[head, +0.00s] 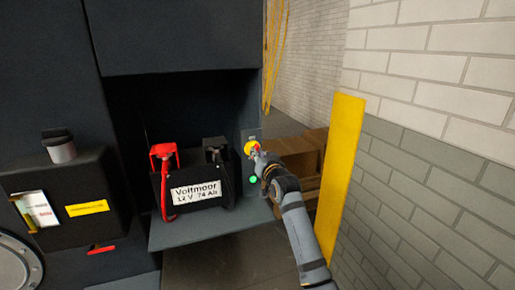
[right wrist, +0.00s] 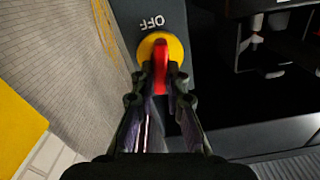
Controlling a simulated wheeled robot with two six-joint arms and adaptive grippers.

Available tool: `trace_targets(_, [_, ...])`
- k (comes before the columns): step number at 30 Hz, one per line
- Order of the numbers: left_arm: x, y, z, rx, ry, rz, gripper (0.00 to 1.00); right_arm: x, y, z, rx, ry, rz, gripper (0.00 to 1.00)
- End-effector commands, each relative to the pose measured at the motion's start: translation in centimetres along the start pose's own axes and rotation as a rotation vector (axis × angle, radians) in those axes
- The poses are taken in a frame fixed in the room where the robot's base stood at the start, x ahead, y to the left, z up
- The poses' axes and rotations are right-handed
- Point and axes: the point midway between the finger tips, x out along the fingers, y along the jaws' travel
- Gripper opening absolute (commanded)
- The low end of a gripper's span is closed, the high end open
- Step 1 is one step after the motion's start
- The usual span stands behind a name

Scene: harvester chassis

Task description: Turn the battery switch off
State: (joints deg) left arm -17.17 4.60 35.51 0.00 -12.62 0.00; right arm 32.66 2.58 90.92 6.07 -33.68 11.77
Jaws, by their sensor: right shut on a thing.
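The battery switch (head: 249,147) is a yellow disc with a red handle on the grey panel right of the battery. In the right wrist view its yellow disc (right wrist: 148,45) and red handle (right wrist: 161,66) show close up. A white OFF label (right wrist: 152,23), upside down in that view, sits just beyond the disc, and the handle runs roughly in line towards it. My right gripper (right wrist: 160,78) is shut on the red handle, one finger on each side. In the head view my right gripper (head: 260,157) partly covers the switch. My left gripper is not in view.
The battery (head: 195,190), with a red clamp (head: 164,152), stands on a grey shelf (head: 205,228) left of the switch. A green light (head: 253,180) glows below the switch. A yellow post (head: 340,160), cardboard boxes (head: 295,152) and a brick wall (head: 440,130) are on the right.

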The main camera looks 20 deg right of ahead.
Motion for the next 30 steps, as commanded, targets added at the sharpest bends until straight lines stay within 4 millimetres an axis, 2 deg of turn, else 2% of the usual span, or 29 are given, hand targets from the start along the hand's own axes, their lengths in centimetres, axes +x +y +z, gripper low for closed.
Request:
trace_targets(1, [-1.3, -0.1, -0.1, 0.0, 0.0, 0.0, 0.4, 0.0, -0.1, -0.7, 0.042, 0.0, 0.0, 0.0])
trace_targets(3, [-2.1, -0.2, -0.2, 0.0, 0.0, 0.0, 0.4, 0.0, -0.1, -0.7, 0.109, 0.0, 0.0, 0.0])
trace_targets(30, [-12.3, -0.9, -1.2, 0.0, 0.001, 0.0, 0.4, 0.0, 0.3, -0.6, 0.959, 0.003, -0.002, 0.0])
